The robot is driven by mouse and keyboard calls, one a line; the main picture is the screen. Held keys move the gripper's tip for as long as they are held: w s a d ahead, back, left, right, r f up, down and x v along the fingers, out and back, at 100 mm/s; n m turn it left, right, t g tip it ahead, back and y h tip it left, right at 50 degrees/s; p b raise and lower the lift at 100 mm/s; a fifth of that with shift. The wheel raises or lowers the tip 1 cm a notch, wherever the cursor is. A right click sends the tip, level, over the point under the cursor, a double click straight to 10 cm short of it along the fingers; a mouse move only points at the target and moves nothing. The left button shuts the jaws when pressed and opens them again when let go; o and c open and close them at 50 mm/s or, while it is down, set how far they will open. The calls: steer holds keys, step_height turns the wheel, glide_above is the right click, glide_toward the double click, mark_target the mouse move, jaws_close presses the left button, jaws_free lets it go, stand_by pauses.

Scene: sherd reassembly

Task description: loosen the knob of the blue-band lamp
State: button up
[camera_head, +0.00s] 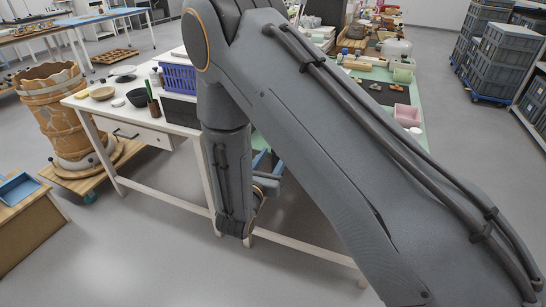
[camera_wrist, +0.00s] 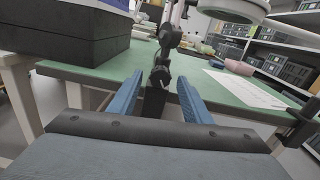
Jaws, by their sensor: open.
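In the wrist view my gripper (camera_wrist: 160,82) is open, its two blue fingers pointing toward the edge of a green-topped table (camera_wrist: 90,76). A dark lamp clamp with a knob (camera_wrist: 160,76) stands at that edge, between the fingers in the picture; I cannot tell whether they touch it. The post above the clamp leads up toward a pale round lamp head (camera_wrist: 234,8) at upper right. I cannot make out a blue band. In the head view my arm hides the lamp, and only bits of my gripper's blue fingers (camera_head: 264,160) show.
A black box (camera_wrist: 85,35) is close on the left of the wrist view. A white sheet (camera_wrist: 245,90) and a pink object (camera_wrist: 238,67) lie on the right. In the head view a white table (camera_head: 105,105) carries bowls and a blue basket (camera_head: 180,78). The floor in front is clear.

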steer(key=shift+w, duration=0.1)
steer(key=c, duration=1.1)
